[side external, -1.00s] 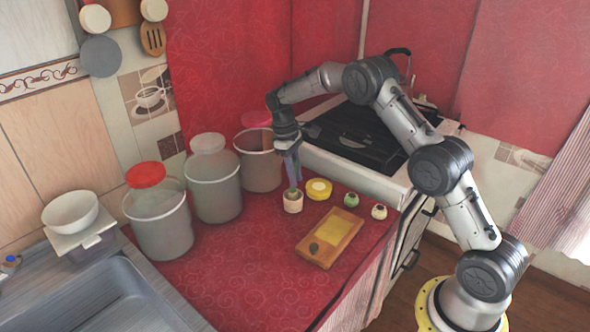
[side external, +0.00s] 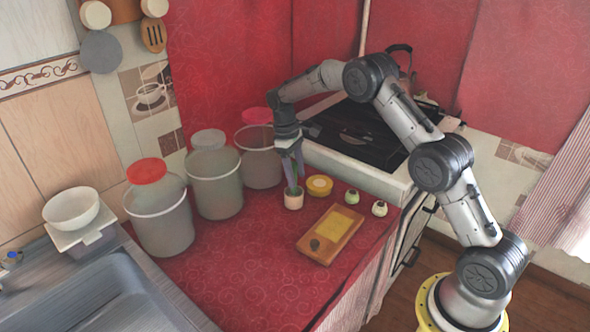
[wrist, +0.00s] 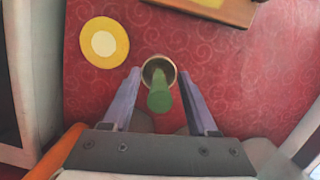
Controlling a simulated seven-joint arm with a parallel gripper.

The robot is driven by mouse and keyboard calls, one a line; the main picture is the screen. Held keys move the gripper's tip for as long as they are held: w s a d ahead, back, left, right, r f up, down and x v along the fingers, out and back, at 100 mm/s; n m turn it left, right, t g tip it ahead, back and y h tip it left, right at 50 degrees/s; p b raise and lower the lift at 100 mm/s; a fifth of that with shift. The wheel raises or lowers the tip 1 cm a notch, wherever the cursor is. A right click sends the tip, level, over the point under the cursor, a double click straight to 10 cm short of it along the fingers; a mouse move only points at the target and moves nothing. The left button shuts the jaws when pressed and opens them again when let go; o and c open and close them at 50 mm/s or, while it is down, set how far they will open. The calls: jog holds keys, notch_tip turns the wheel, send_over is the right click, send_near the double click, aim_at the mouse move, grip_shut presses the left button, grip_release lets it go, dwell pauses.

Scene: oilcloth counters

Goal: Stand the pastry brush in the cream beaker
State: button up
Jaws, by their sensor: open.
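The cream beaker (side external: 293,202) stands on the red oilcloth, and its round mouth (wrist: 147,70) shows from above in the wrist view. The pastry brush (wrist: 160,101) has a green part that rises out of the beaker's mouth. It shows as a little green above the rim in the side view (side external: 293,190). Its lower end is hidden inside the beaker. My gripper (side external: 295,180) is above the beaker, pointing down. Its two purple-grey fingers are spread apart, one on each side of the brush, with a gap on both sides in the wrist view (wrist: 160,74).
A yellow round tin (side external: 319,185) stands just right of the beaker. Several large canisters (side external: 214,183) line the left. The front of the oilcloth is clear.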

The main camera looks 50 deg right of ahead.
notch_tip(320, 180, up, 14)
jog(key=w, duration=0.2)
jog(key=shift+w+a+f, duration=0.2)
jog(key=shift+w+a, duration=0.05)
jog(key=shift+w, duration=0.1)
dwell(0.5)
